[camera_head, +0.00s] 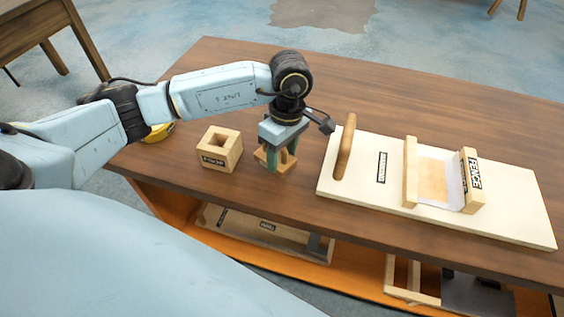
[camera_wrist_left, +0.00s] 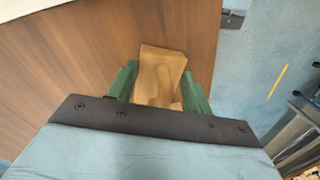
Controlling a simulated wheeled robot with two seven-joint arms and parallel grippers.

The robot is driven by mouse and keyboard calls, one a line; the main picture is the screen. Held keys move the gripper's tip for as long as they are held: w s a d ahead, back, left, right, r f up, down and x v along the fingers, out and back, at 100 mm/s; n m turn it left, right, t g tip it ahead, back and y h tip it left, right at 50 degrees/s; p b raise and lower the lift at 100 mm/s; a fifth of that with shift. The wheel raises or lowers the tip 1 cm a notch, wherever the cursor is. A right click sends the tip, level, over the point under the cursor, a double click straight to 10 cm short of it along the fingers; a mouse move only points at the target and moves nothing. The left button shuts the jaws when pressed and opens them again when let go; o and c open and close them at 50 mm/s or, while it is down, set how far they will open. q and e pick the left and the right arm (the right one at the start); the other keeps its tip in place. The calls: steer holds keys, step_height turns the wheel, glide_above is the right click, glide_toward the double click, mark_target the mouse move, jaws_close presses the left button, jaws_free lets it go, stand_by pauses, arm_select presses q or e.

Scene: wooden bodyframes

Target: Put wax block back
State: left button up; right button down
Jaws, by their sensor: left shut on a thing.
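A tan block (camera_head: 284,164), which looks like the wax block, is between the fingers of my left gripper (camera_head: 278,158) on the near side of the table. In the left wrist view, the green fingers of the gripper (camera_wrist_left: 164,92) are on both sides of the tan block (camera_wrist_left: 161,62), whose face looks hollowed. I cannot tell whether the block touches the table. A wooden block with a square hole in its top (camera_head: 219,150) stands just left of my gripper; its label is too small to read. My right gripper is not in view.
A pale board (camera_head: 330,181) with a wooden handle (camera_head: 344,147) and a part marked FENCE (camera_head: 472,181) lies to the right. A yellow item (camera_head: 159,133) sits at the left table edge, partly behind my arm. A shelf below (camera_head: 340,267) holds boards and frames. The far tabletop is clear.

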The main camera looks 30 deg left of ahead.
mark_target(282, 164)
arm_select(q)
step_height(282, 164, down, 3)
steer(key=shift+r, duration=0.15)
steer(key=shift+f, duration=0.35)
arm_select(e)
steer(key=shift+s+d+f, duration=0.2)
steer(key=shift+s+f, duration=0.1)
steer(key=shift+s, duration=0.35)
arm_select(q)
steer(key=shift+f+b, duration=0.1)
steer(key=shift+b, duration=0.2)
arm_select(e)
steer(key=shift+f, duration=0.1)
arm_select(q)
steer(key=o, duration=0.9)
steer(key=shift+o, duration=0.2)
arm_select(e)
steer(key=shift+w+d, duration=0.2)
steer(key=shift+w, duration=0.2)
